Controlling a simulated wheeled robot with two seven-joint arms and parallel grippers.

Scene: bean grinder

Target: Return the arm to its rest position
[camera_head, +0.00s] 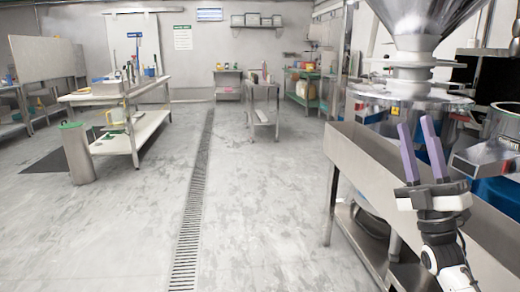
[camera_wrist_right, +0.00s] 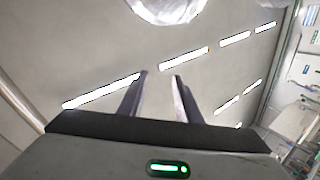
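My right gripper (camera_head: 417,140) is raised at the right side of the head view, with its two purple fingers pointing up. The fingers are apart and nothing is between them. In the right wrist view the gripper (camera_wrist_right: 160,80) also shows its two fingers apart and empty, against the ceiling. My left gripper is in neither view. The bean grinder (camera_head: 408,100), with a steel hopper on top, stands behind my right gripper. I cannot tell the exact gap between them.
A long steel trough (camera_head: 375,160) runs beside my right arm below the grinder. A two-level steel table (camera_head: 120,95) and a bin (camera_head: 77,153) stand at the left. The grey floor (camera_head: 255,220) with a drain grate (camera_head: 192,215) is clear in the middle.

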